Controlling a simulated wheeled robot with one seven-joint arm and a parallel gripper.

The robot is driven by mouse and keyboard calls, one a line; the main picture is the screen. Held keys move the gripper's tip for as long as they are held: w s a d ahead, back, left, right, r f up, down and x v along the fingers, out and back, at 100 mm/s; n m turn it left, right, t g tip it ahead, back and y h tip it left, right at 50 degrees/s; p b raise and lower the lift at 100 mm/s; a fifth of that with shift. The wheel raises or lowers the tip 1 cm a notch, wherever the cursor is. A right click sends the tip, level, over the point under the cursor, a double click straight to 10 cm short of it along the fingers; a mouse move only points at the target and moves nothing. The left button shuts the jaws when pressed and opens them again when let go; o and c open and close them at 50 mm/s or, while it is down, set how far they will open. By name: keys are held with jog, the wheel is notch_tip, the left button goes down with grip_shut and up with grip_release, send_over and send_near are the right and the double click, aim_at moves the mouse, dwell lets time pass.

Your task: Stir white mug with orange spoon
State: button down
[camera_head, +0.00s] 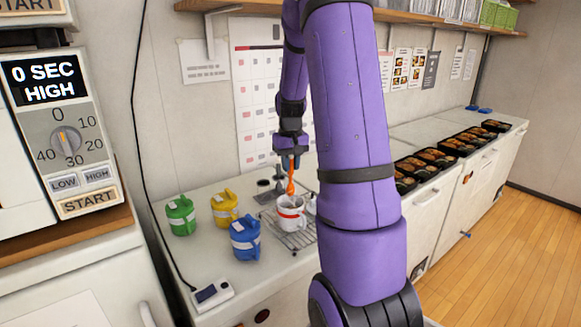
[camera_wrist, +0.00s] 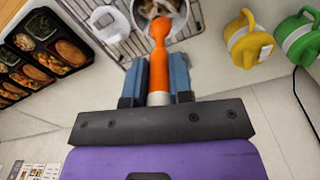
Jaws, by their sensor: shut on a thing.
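The white mug (camera_head: 291,216), with a red band, stands upright on a wire rack (camera_head: 299,239) on the counter. In the wrist view, part of the mug (camera_wrist: 181,34) shows at the top edge, with something brown and pale inside. The orange spoon (camera_wrist: 159,65) is held between the fingers of my gripper (camera_wrist: 168,75), which is shut on its handle. In the head view the spoon (camera_head: 291,181) points down from my gripper (camera_head: 290,155) toward the mug's opening. Its lower end is at the mug's mouth; how deep it reaches is hard to tell.
Green (camera_head: 181,215), yellow (camera_head: 224,207) and blue (camera_head: 245,238) lidded mugs stand left of the rack. A small white device with a cable (camera_head: 211,295) lies at the counter's front. Bento trays (camera_head: 425,165) line the right counter. A small whitish item (camera_wrist: 108,22) sits beside the mug.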

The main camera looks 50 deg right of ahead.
jog(key=shift+r, duration=2.05)
